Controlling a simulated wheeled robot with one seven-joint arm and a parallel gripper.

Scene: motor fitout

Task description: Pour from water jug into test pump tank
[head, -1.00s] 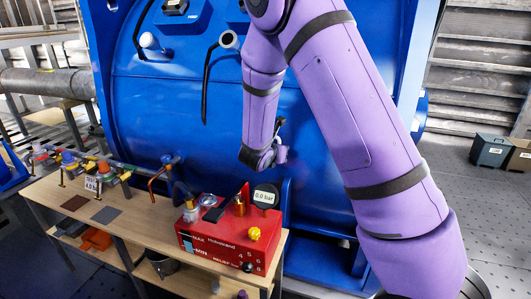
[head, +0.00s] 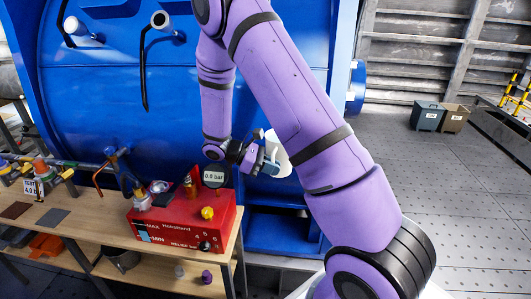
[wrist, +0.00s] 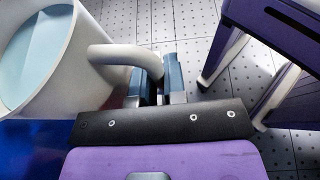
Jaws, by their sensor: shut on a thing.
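The white water jug (head: 279,152) shows in the head view at the end of my arm, right of the pump and above the floor. In the wrist view the jug (wrist: 78,75) fills the upper left, with its mouth facing the camera and pale blue water (wrist: 25,55) inside. My gripper (wrist: 162,78) is shut on the jug's curved handle (wrist: 112,54). In the head view my gripper (head: 260,163) partly hides the jug. The red test pump tank (head: 182,222) stands on the bench, left of and below the jug, apart from it. A round silvery fitting (head: 159,187) sits on its top.
The wooden bench (head: 85,226) carries pipe fittings and valves (head: 40,175) at the left. A gauge (head: 215,176) rises from the pump's back right. A large blue vessel (head: 120,90) stands close behind. Open floor (head: 440,200) lies to the right, with two bins (head: 440,117) farther back.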

